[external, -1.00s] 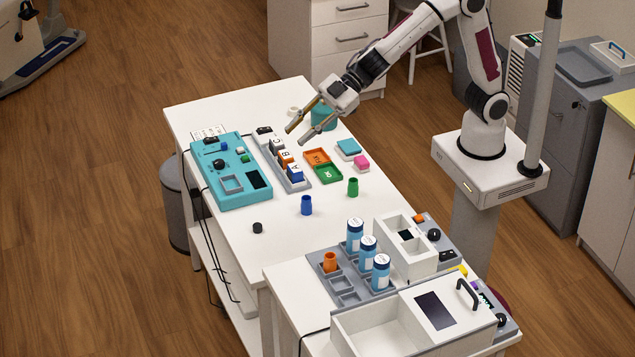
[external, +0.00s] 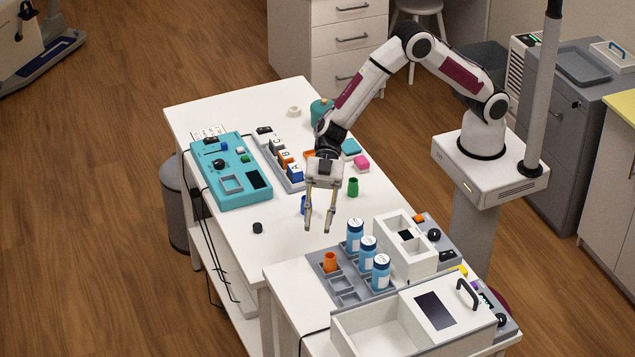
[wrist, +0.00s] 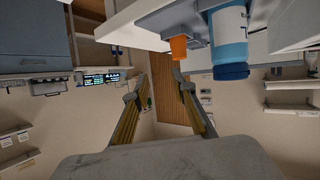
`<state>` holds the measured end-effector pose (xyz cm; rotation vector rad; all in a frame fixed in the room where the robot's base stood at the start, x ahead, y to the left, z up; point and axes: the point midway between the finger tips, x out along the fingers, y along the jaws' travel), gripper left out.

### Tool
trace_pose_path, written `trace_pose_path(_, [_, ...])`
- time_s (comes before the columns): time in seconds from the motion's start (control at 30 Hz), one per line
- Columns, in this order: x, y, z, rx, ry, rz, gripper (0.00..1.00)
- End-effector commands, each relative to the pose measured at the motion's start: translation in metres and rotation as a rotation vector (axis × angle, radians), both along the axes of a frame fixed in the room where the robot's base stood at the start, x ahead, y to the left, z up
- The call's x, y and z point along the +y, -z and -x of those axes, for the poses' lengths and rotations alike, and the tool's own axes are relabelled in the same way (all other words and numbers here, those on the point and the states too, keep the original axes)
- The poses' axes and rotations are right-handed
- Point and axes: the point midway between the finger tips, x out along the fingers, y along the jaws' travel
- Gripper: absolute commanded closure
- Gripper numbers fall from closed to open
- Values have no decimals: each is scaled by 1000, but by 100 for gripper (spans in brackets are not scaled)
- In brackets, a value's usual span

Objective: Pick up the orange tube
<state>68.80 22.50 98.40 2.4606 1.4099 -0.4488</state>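The orange tube (external: 330,262) stands upright in a grey rack (external: 322,286) on the nearer white table. In the wrist view the orange tube (wrist: 178,48) shows near the top centre, beside a blue-capped bottle (wrist: 229,45). My gripper (external: 320,228) is open and empty, fingers pointing down, above the front part of the long table. It is behind the orange tube in the external view and apart from it. In the wrist view my gripper's fingers (wrist: 156,90) are spread with nothing between them.
Several blue-and-white bottles (external: 355,236) stand in the rack right of the tube. A white box (external: 405,262) and a larger open bin (external: 372,325) are close by.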

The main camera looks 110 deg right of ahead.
Motion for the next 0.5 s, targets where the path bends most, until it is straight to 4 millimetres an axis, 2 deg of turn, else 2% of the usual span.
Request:
trace_pose_path(0.03, [5, 11, 4, 18, -29, -11, 74])
trace_pose_path(0.2, [17, 30, 16, 53, -100, -38, 74])
trace_pose_path(0.5, [20, 35, 21, 65, -123, -47, 74])
